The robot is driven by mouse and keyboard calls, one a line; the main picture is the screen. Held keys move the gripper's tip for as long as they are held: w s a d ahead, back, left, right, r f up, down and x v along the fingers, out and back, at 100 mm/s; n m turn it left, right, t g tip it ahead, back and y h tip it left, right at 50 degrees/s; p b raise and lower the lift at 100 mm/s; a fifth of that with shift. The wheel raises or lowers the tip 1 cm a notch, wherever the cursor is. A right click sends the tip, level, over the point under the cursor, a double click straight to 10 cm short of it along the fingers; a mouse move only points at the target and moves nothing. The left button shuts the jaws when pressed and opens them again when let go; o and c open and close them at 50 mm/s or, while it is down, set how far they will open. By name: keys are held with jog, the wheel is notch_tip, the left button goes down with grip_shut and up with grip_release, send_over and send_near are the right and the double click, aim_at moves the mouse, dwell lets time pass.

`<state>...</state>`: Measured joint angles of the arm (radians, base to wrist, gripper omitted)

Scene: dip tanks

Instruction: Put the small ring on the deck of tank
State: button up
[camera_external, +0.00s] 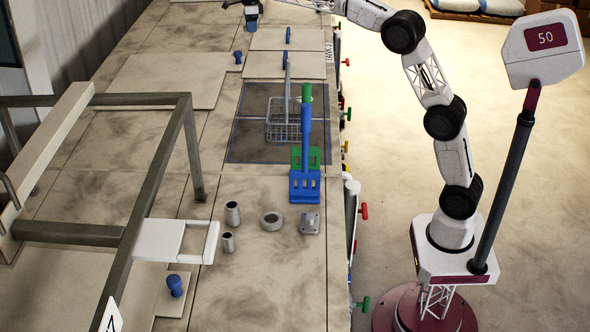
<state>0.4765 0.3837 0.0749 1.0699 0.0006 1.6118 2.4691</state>
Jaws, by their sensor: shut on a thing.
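A grey metal ring (271,221) lies flat on the deck (268,290) in front of the open tank, between two metal sleeves and a small block. I cannot tell from this view whether it is the small ring. My gripper (251,22) is at the top edge of the picture, far from that ring. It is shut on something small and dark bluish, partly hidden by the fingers. I cannot make out what it holds. The open tank (255,103) has dark liquid and a wire basket (284,131) with a tall handle.
Blue and green slotted tools (305,187) stand upright at the tank's front edge. A taller sleeve (233,214), a shorter sleeve (228,242) and a block (310,223) stand near the ring. Lids with blue knobs (288,35) cover other tanks. A metal frame (150,195) rises at left.

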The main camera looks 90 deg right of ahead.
send_over(255, 100)
notch_tip(255, 100, down, 23)
jog(key=shift+a+r, duration=0.15)
jog(key=shift+f, duration=2.5)
jog(key=shift+f, duration=2.5)
jog(key=shift+f, duration=0.15)
jog(key=o, duration=0.9)
